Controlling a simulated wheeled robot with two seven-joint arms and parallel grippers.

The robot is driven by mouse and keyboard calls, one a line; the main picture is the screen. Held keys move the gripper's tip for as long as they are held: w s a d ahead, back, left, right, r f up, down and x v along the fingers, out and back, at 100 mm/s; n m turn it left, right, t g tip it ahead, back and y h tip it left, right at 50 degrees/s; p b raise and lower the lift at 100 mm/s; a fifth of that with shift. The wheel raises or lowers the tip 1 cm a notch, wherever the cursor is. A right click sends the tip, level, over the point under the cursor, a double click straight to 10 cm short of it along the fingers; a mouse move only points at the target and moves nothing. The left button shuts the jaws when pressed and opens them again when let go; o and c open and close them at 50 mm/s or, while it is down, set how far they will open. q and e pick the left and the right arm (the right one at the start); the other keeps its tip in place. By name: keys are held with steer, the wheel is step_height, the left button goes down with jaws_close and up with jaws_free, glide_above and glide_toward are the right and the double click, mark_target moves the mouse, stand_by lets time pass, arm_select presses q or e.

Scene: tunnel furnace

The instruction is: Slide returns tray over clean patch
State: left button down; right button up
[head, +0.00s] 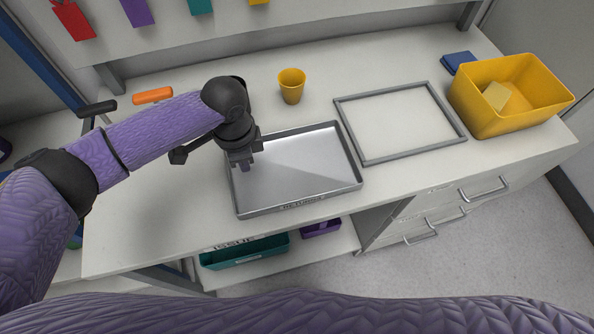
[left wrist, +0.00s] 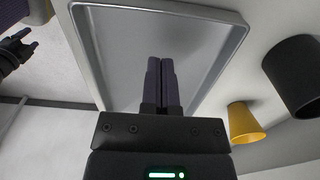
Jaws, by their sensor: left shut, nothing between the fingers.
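The returns tray (head: 305,165) is a shallow grey metal tray with a label on its front wall, lying on the bench. It also shows in the left wrist view (left wrist: 110,60). To its right, apart from it, a grey rectangular frame (head: 372,160) borders a bare pale patch (head: 400,122). My left gripper (head: 245,190) is shut and empty, pointing down over the left part of the tray. I cannot tell whether its fingertips touch the tray. What seems to be my right gripper (left wrist: 25,42) shows at the left wrist view's edge; its jaw state is unclear.
A yellow cup (head: 292,86) stands behind the tray, with a black cup (left wrist: 295,75) near it. A yellow bin (head: 510,108) and blue cloth (head: 457,62) lie beyond the frame. An orange-handled item (head: 152,96) lies left. A teal bin (head: 245,254) sits below the bench.

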mark_target(249, 179)
arm_select(q)
step_height(249, 179, down, 4)
steer(key=shift+r+b, duration=0.25)
steer(key=shift+b, duration=0.3)
steer(key=shift+f, duration=0.15)
steer(key=shift+f, duration=0.5)
